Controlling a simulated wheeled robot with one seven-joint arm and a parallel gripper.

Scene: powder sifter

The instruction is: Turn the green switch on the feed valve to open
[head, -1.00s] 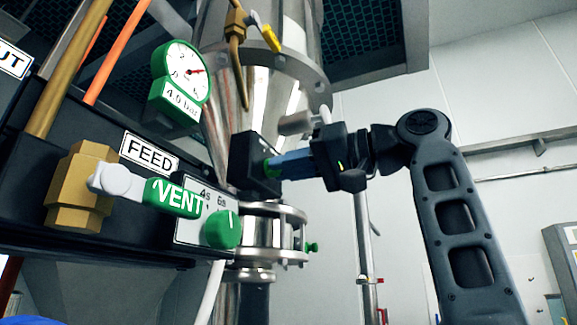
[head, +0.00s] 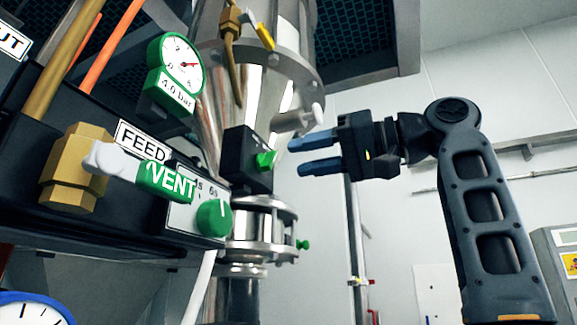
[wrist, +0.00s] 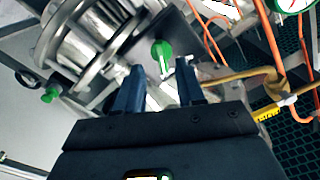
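The green switch (head: 265,160) sits on the front of a black box (head: 240,158) beside the steel pipe in the head view. It also shows in the wrist view (wrist: 161,54), beyond the space between my fingertips. My gripper (head: 297,157) is to the right of the switch, with its two blue fingers apart and nothing between them. A gap separates the fingertips from the switch. In the wrist view my gripper (wrist: 160,67) is also open and empty. I cannot read any open or closed marking on the box.
A gold valve with a green VENT lever (head: 165,181) and a FEED label (head: 140,141) is at left. Another green knob (head: 214,217) sits on the white panel. A pressure gauge (head: 180,64) is above. A grey handle (head: 300,120) is just above my fingers.

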